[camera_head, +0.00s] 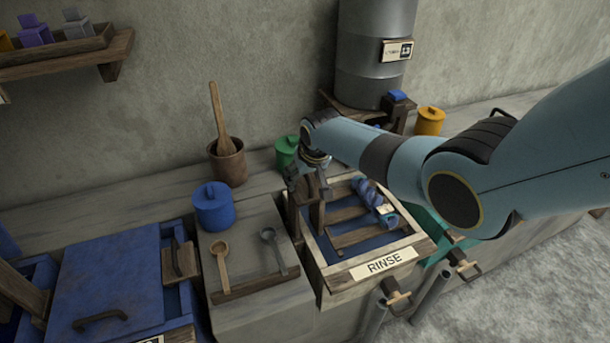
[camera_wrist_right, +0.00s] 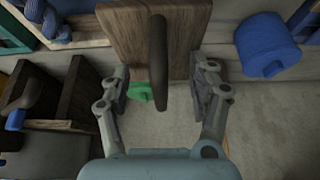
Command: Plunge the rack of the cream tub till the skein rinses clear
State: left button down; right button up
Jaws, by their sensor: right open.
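The cream tub (camera_head: 322,270) is a pale wooden-framed box labelled RINSE, with dark blue liquid inside. Its wooden rack (camera_head: 352,238) has slats across the tub and an upright at the left. A blue twisted skein (camera_head: 368,192) lies on the rack; it also shows at the upper left of the right wrist view (camera_wrist_right: 36,12). My right gripper (camera_head: 306,188) is open above the tub's left side, by the upright. In the right wrist view its spread fingers (camera_wrist_right: 160,88) flank a wooden board with a dark handle (camera_wrist_right: 158,62); contact cannot be told. My left gripper is out of view.
A closed blue vat lid (camera_head: 112,278) is farther left. Behind are a green pot (camera_head: 286,151), a brown pot with a paddle (camera_head: 228,163) and a grey metal cylinder (camera_head: 370,60).

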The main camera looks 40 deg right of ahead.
jog(key=o, duration=0.6)
jog(key=shift+r+p, duration=0.55)
jog(key=shift+r, duration=2.9)
